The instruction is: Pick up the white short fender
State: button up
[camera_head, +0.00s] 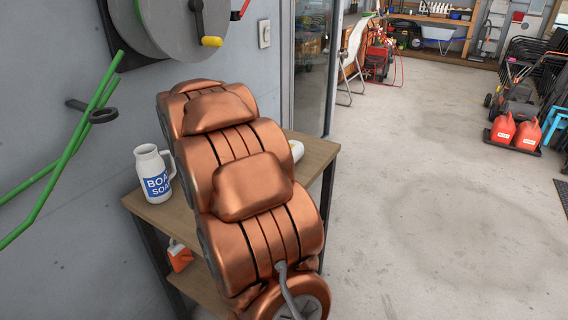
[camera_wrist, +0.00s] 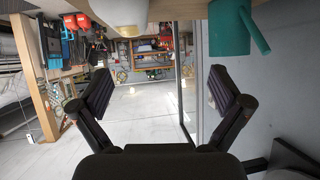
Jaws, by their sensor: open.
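A white rounded object, apparently the white short fender (camera_head: 296,150), lies on the wooden bench, mostly hidden behind my copper arm in the head view. In the wrist view, which looks upside down, a white rounded thing (camera_wrist: 122,14) stands at the top edge, left of centre, and is cut off by the frame. It seems to be the same fender. My gripper (camera_wrist: 158,90) is open and empty, with its fingers spread wide. The white thing is beyond the fingers and apart from them. The head view hides my gripper behind the arm.
The wooden bench (camera_head: 133,202) stands against the grey wall. A white boat soap jug (camera_head: 154,174) sits on its left end. A teal container with a handle (camera_wrist: 229,28) shows in the wrist view. A hose reel (camera_head: 165,22) hangs above.

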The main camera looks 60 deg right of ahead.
jog(key=s+d+g, duration=0.1)
jog(key=s+f, duration=0.1)
jog(key=s, duration=0.1)
jog(key=shift+d+f+m+g, duration=0.15)
jog(key=shift+d+m+g, duration=0.2)
jog(key=shift+m+g, duration=0.05)
jog(key=shift+s+d+f, duration=0.15)
jog(key=shift+d, duration=0.1)
jog(key=shift+x, duration=5.75)
jog(key=shift+s, duration=0.15)
jog(key=shift+c, duration=0.3)
jog(key=c, duration=1.4)
